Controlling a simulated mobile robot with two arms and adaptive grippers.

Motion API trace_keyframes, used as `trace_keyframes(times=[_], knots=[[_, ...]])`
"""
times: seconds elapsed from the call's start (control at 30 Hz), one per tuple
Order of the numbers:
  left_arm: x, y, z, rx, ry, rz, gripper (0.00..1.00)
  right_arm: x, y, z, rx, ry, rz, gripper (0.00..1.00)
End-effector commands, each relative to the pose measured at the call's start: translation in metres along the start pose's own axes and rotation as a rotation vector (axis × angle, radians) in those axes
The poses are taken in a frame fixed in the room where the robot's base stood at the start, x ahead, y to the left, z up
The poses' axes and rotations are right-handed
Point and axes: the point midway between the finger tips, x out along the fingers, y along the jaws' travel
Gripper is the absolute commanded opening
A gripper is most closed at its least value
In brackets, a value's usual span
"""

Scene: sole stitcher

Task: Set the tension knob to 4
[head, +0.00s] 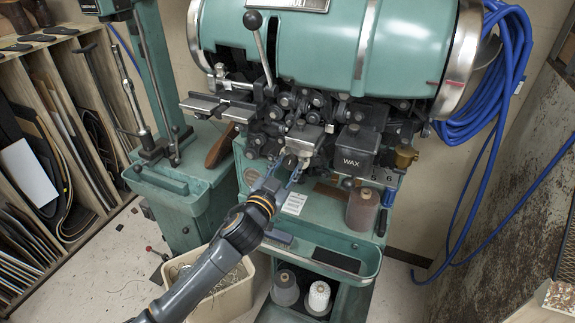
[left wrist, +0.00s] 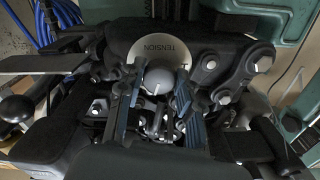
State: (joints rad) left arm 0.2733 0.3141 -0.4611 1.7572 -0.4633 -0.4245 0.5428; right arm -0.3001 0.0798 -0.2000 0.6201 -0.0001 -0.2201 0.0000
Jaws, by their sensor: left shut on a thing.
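The tension knob (left wrist: 157,79) is a small rounded grey knob with a short white mark. It sits in front of a pale round plate (left wrist: 158,48) lettered TENSION, upside down in the left wrist view. My left gripper (left wrist: 159,88) has one blue-grey finger on each side of the knob and is shut on it. In the head view my left gripper (head: 281,178) reaches up from below to the front of the green stitching machine (head: 310,237); the knob is mostly hidden there. I cannot read the dial numbers. My right gripper is in neither view.
A dark WAX box (head: 354,147), a brass cup (head: 404,156) and a brown thread spool (head: 362,208) stand right of my left gripper. A lever with a black ball (head: 253,20) rises above. A bin (head: 232,297) stands below. Blue hose (head: 484,120) hangs at right.

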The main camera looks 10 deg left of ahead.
Motion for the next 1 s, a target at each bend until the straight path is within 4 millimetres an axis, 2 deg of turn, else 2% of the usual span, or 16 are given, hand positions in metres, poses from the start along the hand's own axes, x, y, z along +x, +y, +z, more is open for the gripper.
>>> trace_keyframes(times=[0.5,1.0], knots=[[0.000,-0.001,-0.001,0.385,0.001,0.000,0.04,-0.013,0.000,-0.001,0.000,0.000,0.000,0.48],[0.000,-0.001,-0.001,0.498,0.002,0.000,0.04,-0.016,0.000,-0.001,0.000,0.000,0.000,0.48]])
